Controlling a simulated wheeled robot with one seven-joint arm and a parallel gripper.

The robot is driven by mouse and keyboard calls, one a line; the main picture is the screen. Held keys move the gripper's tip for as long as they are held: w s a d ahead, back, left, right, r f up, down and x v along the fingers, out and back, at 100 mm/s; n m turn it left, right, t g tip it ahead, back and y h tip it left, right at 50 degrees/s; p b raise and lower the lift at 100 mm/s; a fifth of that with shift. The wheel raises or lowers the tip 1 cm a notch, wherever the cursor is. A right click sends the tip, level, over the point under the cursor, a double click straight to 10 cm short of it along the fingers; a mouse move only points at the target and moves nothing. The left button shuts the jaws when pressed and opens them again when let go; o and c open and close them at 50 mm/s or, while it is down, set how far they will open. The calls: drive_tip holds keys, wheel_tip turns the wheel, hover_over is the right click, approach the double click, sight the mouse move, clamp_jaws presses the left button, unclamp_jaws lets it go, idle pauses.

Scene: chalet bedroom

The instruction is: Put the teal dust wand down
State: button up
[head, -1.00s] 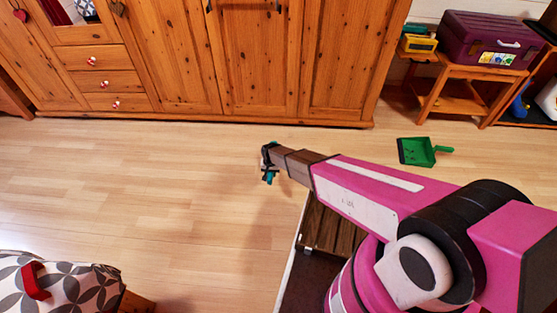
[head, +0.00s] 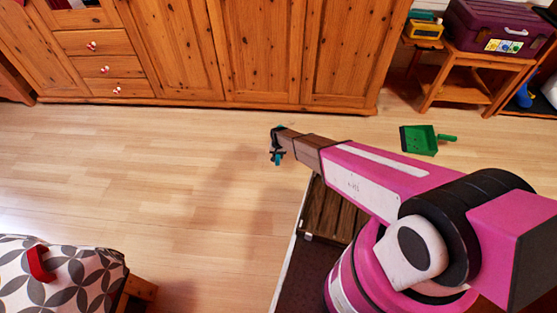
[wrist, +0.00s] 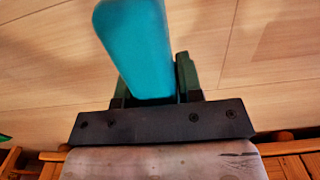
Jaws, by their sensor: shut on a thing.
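The teal dust wand (wrist: 137,45) is held between the fingers of my gripper (wrist: 148,92) in the wrist view. In the head view my gripper (head: 277,155) is over the open wooden floor, in front of the wardrobe. Only a small teal piece of the wand (head: 277,160) shows there, at the fingers. I cannot tell how high it is above the floor.
The wooden floor (head: 150,190) is clear left of my gripper. A green dustpan (head: 418,140) lies to the right. A pine wardrobe (head: 260,50) stands behind. A small table (head: 475,75) bears a purple toolbox (head: 498,28). A patterned seat (head: 65,275) with a red object (head: 40,264) is lower left.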

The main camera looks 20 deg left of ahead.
drive_tip(key=shift+w+d+f, duration=0.1)
drive_tip(key=shift+w+f, duration=0.05)
drive_tip(key=shift+f, duration=1.9)
drive_tip(key=shift+f, duration=0.1)
drive_tip(key=o, duration=1)
wheel_tip(320, 180, up, 12)
drive_tip(key=shift+w+r, duration=0.15)
